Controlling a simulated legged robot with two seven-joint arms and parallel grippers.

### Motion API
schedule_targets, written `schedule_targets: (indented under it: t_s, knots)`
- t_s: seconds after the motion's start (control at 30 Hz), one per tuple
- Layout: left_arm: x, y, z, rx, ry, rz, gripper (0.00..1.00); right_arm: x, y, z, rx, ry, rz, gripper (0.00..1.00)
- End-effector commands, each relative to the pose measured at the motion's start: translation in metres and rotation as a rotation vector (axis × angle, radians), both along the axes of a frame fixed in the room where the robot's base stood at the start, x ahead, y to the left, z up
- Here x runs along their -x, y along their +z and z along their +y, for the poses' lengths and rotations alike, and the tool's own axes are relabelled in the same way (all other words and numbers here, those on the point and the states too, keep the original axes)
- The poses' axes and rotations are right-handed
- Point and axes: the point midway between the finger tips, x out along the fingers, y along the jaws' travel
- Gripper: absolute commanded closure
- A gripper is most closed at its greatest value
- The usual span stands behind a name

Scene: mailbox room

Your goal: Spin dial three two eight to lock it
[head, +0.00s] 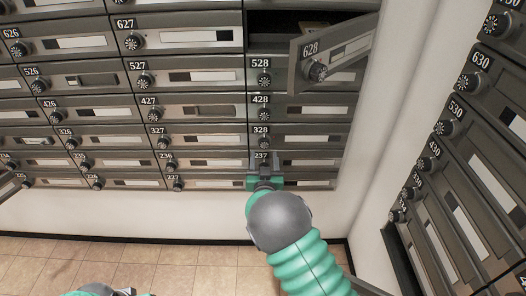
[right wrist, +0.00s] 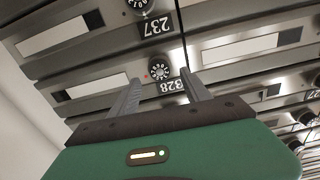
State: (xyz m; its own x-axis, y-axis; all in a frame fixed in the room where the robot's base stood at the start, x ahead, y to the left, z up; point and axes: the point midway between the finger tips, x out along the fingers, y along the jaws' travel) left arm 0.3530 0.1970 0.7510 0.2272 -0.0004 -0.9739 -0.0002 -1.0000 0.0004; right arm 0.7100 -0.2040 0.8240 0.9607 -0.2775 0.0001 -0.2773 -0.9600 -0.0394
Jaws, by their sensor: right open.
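The dial of box 328 (head: 263,145) is a small black knob under its number label, on a grey mailbox door that looks shut flush. It also shows in the right wrist view (right wrist: 159,69), with a red mark at its left. My right gripper (head: 264,163) is open and empty just below this dial in the head view. In the right wrist view the dial shows between the two grey fingertips (right wrist: 160,80), and neither finger visibly touches it. The dial's exact setting is too small to read. Only a green part of mine shows at the bottom left; no left fingers show.
Box 628's door (head: 328,54) hangs open at the upper right. Dial 428 (head: 263,113) is above 328. Dial 237 (right wrist: 139,3) is next to it in the wrist view. A side wall of boxes (head: 452,150) stands at the right. The tiled floor (head: 160,268) is clear.

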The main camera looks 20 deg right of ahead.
Motion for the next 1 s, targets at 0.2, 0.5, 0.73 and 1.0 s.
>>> schedule_targets:
  t_s: [0.2,0.5,0.73,1.0]
  knots:
    - [0.0,-0.007,0.0,0.0,0.0,0.0,1.0,-0.038,-0.001,-0.01,0.0,0.0,0.0,0.44]
    - [0.0,-0.007,0.0,0.0,0.0,0.0,1.0,-0.045,0.0,-0.013,0.0,0.001,0.001,0.44]
    - [0.0,-0.007,0.0,0.0,0.0,0.0,1.0,-0.045,0.0,-0.013,0.0,0.001,0.001,0.68]
    - [0.0,-0.007,0.0,0.0,0.0,0.0,1.0,-0.045,0.0,-0.012,-0.001,0.001,0.001,1.0]
